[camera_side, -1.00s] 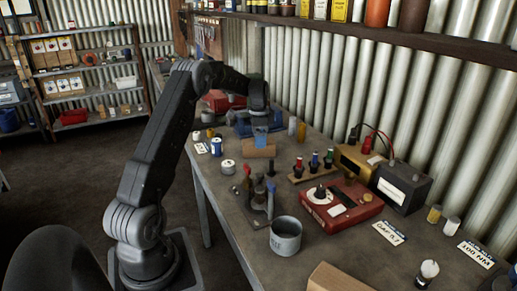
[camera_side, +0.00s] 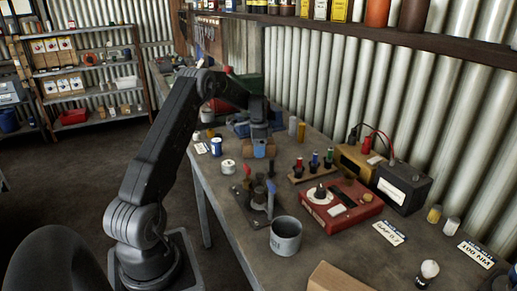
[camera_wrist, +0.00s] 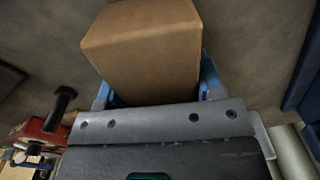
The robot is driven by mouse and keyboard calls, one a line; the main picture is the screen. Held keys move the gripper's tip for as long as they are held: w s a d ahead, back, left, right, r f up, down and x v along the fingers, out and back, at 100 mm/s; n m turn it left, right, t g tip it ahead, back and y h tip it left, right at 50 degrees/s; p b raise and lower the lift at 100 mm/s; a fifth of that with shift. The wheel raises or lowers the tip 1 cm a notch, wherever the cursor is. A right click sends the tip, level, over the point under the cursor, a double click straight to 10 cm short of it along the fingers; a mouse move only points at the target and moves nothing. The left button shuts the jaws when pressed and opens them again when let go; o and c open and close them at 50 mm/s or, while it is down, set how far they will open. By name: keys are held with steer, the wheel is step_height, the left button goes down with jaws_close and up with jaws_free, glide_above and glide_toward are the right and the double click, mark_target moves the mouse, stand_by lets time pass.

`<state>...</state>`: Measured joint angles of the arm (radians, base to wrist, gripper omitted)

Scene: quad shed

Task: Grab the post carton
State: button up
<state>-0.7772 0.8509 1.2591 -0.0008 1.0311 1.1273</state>
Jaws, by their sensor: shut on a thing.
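The post carton is a plain brown cardboard box. In the wrist view the carton (camera_wrist: 145,50) sits between the two blue fingers of my gripper (camera_wrist: 155,85), which are shut on its sides. In the side view my gripper (camera_side: 258,142) points down over the bench, and the carton (camera_side: 260,151) shows small and partly hidden at its fingers. I cannot tell whether the carton touches the bench top.
A grey cup (camera_side: 286,236) and a red instrument box (camera_side: 341,206) stand nearer the camera on the bench (camera_side: 235,205). A rack with several coloured handles (camera_side: 313,167) is right of my gripper. Another brown box (camera_side: 338,278) lies at the front edge.

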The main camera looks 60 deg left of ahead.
steer(key=c, duration=0.4)
steer(key=shift+r, duration=0.1)
